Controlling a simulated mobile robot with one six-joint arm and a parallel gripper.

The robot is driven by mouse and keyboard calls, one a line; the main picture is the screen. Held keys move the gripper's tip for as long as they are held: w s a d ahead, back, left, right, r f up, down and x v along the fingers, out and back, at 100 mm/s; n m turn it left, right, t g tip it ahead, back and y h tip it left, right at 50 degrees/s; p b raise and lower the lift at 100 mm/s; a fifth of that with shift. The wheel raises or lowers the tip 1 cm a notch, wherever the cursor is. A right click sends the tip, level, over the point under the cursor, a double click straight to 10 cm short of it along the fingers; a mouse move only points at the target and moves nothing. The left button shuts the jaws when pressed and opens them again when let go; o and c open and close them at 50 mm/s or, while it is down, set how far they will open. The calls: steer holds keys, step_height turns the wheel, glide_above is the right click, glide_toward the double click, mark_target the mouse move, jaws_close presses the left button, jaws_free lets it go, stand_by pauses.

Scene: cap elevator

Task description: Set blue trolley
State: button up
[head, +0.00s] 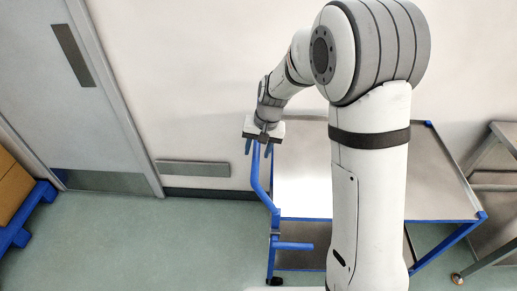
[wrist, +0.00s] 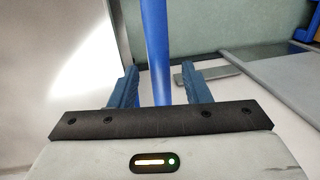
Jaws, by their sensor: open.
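The blue trolley (head: 302,187) stands at centre right in the head view, with a blue frame and grey upper and lower shelves. Its blue handle bar (head: 256,176) rises at the left end. My gripper (head: 259,149) is at the top of this bar, pointing down, with its fingers spread. In the wrist view the blue bar (wrist: 156,45) runs between my two open dark-blue fingers, with a gap visible on both sides. My arm hides the middle of the trolley.
A grey door (head: 62,100) is at the left in the wall behind. A blue pallet with brown boxes (head: 12,190) is at the left edge. A metal table (head: 495,200) stands close to the trolley's right. Green floor between pallet and trolley is clear.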

steer(key=shift+a+f, duration=0.1)
steer(key=shift+f, duration=0.35)
steer(key=shift+c, duration=0.2)
jaws_close()
